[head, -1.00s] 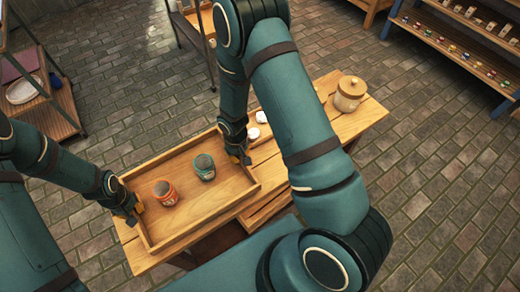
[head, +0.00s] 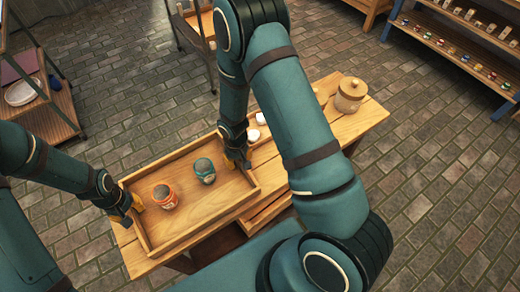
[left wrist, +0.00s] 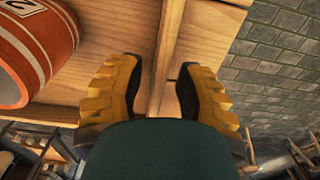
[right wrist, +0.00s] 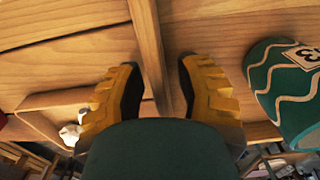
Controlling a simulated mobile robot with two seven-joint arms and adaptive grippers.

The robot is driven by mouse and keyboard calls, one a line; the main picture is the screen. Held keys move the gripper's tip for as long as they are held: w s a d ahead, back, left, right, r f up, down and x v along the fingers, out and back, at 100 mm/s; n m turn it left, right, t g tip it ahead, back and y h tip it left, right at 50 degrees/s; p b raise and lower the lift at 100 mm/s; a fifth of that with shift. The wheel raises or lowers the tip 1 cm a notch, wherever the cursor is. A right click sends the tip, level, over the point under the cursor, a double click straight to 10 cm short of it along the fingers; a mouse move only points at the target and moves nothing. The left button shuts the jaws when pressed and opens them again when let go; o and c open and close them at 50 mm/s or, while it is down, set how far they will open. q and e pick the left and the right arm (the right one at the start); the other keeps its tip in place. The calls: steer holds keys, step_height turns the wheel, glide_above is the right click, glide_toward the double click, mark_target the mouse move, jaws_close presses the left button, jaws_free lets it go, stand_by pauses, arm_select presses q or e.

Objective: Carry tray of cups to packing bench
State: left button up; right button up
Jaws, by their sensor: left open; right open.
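The wooden tray (head: 180,236) rests on the wooden bench. It holds an orange cup (head: 164,196) and a teal cup (head: 204,170), both upright. My left gripper (head: 136,207) is at the tray's left end; in the left wrist view its open yellow fingers (left wrist: 160,88) stand either side of the tray wall (left wrist: 167,50), with the orange cup (left wrist: 35,45) inside. My right gripper (head: 240,163) is at the tray's far right end; in the right wrist view its open fingers (right wrist: 158,90) straddle the wall (right wrist: 148,45), with the teal cup (right wrist: 292,90) beside it.
A lidded jar (head: 350,95) stands at the bench's right end, with small white items (head: 256,120) near my right gripper. A shelf with small colourful items (head: 460,55) is at upper right, a rack with a plate (head: 22,92) at left. The brick floor (head: 120,60) is open between.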

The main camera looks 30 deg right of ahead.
arm_select(q)
step_height(320, 180, up, 9)
steer(key=shift+f, duration=0.1)
steer(key=shift+r, duration=0.35)
arm_select(e)
steer(key=shift+r, duration=0.1)
step_height(320, 180, up, 12)
stand_by(0.7)
